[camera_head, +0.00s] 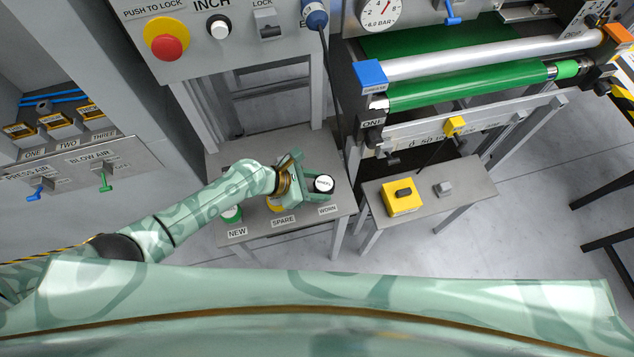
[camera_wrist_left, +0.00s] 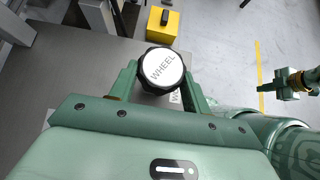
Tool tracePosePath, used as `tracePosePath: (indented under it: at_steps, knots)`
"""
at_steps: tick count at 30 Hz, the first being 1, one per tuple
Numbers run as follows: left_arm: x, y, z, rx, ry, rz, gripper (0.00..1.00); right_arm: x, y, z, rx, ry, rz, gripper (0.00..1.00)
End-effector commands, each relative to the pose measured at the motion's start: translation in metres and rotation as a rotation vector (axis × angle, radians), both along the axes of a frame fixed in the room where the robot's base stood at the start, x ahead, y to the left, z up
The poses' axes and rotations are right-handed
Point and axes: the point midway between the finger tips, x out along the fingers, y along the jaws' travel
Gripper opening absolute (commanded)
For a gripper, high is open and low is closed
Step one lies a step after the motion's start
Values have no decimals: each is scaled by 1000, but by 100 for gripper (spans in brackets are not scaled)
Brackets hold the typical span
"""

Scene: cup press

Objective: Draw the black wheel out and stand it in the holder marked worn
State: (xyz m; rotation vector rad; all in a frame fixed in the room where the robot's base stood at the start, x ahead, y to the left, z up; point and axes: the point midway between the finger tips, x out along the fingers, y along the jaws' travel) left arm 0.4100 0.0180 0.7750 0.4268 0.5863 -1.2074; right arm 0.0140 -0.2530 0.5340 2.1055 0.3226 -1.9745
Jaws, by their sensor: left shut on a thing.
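The black wheel (camera_head: 324,184) has a white top face lettered WHEEL. My left gripper (camera_head: 314,188) is shut on it, above the small grey table just behind the WORN label (camera_head: 328,210). In the left wrist view the wheel (camera_wrist_left: 161,70) sits between the two fingertips and partly covers a label. The worn holder itself is hidden under the wheel and gripper, so I cannot tell whether the wheel touches it. My right gripper (camera_wrist_left: 292,82) appears small at the right of the wrist view, away from the table; its jaws are unclear.
A green piece (camera_head: 232,214) stands by the NEW label and a yellow one (camera_head: 275,207) by SPARE. The press frame with its green roller (camera_head: 470,88) rises to the right. A yellow box (camera_head: 402,197) stands on a low side table (camera_head: 460,207).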

Motion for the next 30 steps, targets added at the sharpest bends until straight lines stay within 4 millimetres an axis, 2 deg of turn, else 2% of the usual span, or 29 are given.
tracePosePath:
  at_steps: [17, 18, 21, 30]
  knots:
    - [0, 0, -15, 0, 1, 1, 16, -3, 0, -11, 0, 6, 0, 0]
    - [0, 0, -15, 0, 1, 1, 51, -3, 0, -11, 0, 6, 0, 0]
    - [0, 0, -15, 1, 1, 1, 73, -3, 0, -10, 0, 5, 0, 0]
    - [-1, 1, -16, 3, 3, 0, 73, -3, 1, -10, 1, 6, -1, 0]
